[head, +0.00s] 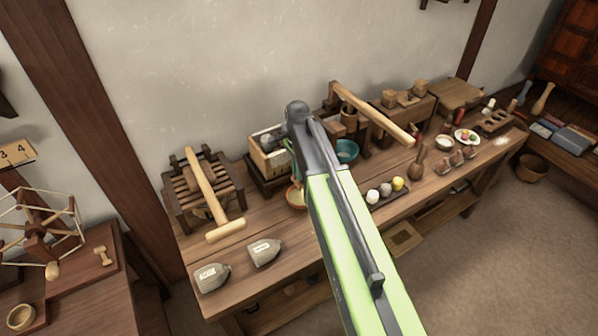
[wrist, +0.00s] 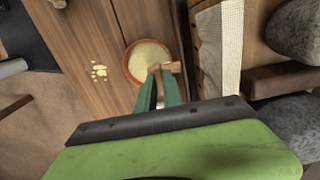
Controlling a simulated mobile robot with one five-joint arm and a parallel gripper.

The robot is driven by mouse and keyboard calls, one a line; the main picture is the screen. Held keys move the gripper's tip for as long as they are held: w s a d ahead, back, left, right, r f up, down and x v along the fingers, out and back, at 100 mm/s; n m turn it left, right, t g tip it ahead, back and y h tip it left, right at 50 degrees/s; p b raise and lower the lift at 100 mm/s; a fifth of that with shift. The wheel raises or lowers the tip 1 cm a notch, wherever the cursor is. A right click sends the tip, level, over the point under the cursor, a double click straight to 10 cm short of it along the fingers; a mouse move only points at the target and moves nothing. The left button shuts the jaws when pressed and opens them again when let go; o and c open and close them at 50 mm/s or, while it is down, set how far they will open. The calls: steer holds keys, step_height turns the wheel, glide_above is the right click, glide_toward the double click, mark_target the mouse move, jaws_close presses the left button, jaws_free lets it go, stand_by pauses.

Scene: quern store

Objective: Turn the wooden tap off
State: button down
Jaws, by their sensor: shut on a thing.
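The wooden tap (wrist: 173,66) shows in the wrist view as a short light-wood piece at the tips of my green fingers. My gripper (wrist: 157,74) is shut on it. The tap sits over the rim of a round reddish-brown bowl (wrist: 133,78) holding pale yellow stuff. In the head view my arm hides the tap; the bowl (head: 294,199) shows partly to the left of the arm. Whether the tap is on or off I cannot tell.
A wooden box with grey stones (head: 268,146) stands close by the tap. A pale spill (wrist: 98,71) marks the bench.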

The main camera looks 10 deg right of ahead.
steer(key=shift+a, duration=0.1)
steer(key=c, duration=1.5)
jaws_free()
step_height(320, 180, up, 18)
steer(key=p, duration=1.7)
steer(key=shift+f, duration=0.25)
